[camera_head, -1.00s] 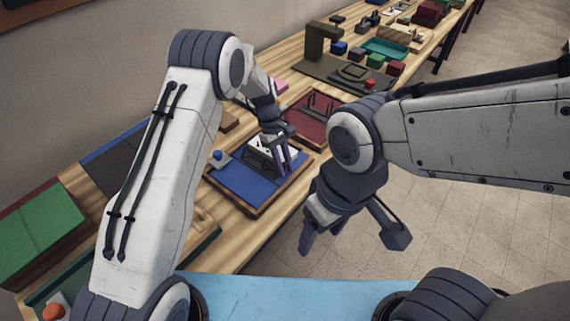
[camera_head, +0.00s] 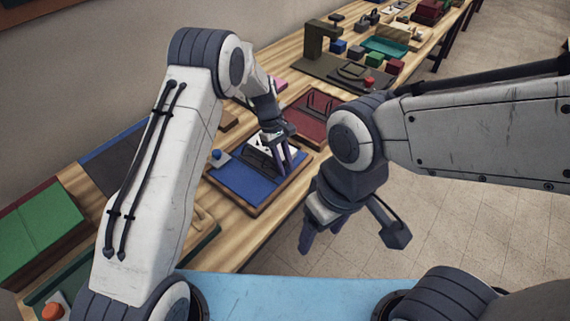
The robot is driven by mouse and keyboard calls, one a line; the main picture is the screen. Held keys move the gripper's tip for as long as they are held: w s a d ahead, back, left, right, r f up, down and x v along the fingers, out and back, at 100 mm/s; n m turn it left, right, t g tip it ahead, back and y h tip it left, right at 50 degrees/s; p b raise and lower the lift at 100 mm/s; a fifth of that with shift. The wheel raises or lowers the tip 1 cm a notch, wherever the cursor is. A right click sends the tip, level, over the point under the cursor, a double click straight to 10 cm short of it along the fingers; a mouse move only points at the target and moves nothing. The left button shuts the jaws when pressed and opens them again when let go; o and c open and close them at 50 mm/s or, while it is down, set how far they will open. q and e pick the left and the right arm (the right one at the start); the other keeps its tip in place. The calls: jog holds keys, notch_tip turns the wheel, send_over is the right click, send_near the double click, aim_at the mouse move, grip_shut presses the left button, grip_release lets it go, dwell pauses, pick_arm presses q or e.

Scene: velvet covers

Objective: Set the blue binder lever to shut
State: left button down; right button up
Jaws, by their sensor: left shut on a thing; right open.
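The blue binder (camera_head: 240,186) lies in a wooden-edged tray on the bench, left of centre. A dark wire-like lever (camera_head: 259,162) sits low over a white part at its far side. My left gripper (camera_head: 283,165) reaches down at the right end of this lever and is shut on it, as far as I can tell; the fingers hide the contact. A small blue knob (camera_head: 216,157) stands at the binder's left corner. My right gripper (camera_head: 348,236) is open and empty, in front of the bench and well apart from the binder.
A dark red binder (camera_head: 311,118) with upright dark wires lies just behind. Farther along the bench are a dark stand (camera_head: 318,52), a teal tray (camera_head: 385,47) and several small blocks. A green box (camera_head: 38,228) is at left. The floor at right is clear.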

pick_arm(q)
jog(key=c, duration=0.5)
grip_release()
jog(key=shift+w+d+r, duration=0.1)
jog(key=shift+w, duration=0.4)
jog(key=shift+s, duration=0.1)
jog(key=b+v, duration=0.1)
jog(key=v, duration=0.9)
jog(key=shift+r, duration=0.2)
jog(key=shift+c, duration=0.2)
